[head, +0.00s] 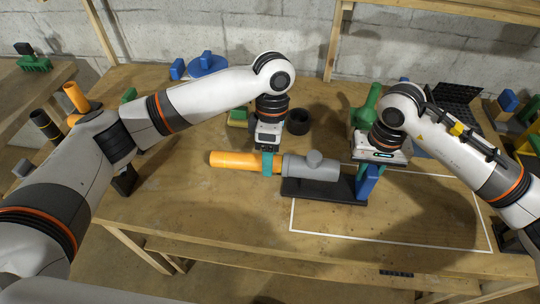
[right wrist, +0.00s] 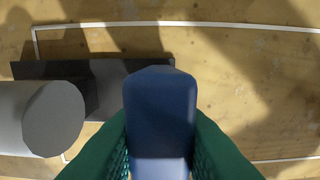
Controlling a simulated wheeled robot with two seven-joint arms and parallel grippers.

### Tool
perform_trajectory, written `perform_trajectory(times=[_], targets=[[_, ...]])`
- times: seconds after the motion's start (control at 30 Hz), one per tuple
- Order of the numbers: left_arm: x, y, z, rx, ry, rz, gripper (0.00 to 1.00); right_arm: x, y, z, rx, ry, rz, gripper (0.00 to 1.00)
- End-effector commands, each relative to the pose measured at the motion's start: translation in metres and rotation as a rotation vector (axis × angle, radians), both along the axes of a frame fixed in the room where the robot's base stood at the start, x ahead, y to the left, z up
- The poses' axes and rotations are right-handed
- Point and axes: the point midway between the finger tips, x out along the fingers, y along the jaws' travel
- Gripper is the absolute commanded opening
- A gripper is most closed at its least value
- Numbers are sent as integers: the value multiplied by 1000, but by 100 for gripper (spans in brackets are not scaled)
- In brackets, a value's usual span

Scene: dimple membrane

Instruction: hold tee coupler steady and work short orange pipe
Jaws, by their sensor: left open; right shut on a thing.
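The grey tee coupler (head: 300,167) lies on a black base (head: 325,190), its short branch pointing up; its round grey end also shows in the right wrist view (right wrist: 52,118). The short orange pipe (head: 235,160) lies in line with the coupler at its left end. My left gripper (head: 267,164) is open, pointing down, with teal fingers at the pipe's right end. They hide the joint, so I cannot tell how far the pipe is in. My right gripper (right wrist: 160,150) is shut on a blue block (right wrist: 160,110) beside the base's right end; it also shows in the head view (head: 367,183).
A white outline marks the table (head: 250,205) around the base's right side. A black ring (head: 298,122), a green bottle-shaped thing (head: 367,105) and blue parts stand behind. Another orange tube (head: 76,97) stands at the left. The table front is mostly clear.

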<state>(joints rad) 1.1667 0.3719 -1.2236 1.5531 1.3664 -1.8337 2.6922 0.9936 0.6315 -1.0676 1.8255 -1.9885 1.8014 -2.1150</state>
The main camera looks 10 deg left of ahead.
Motion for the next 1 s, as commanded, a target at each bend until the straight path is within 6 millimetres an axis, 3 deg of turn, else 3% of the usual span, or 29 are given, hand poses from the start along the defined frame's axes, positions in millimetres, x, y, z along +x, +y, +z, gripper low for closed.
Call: perform_trajectory(times=[0.3,0.5,0.7,0.97,1.0], targets=[[14,-1,65,-2,-4,0,60,0,0,1,0,-1,-1,0],[20,0,96,-1,-3,0,60,0,0,1,0,-1,-1,0],[22,0,107,0,0,-1,60,0,0,0,0,-1,-1,0],[22,0,108,-1,0,-1,60,0,0,1,0,-1,-1,0],[22,0,108,-1,0,-1,60,0,0,1,0,-1,-1,30]])
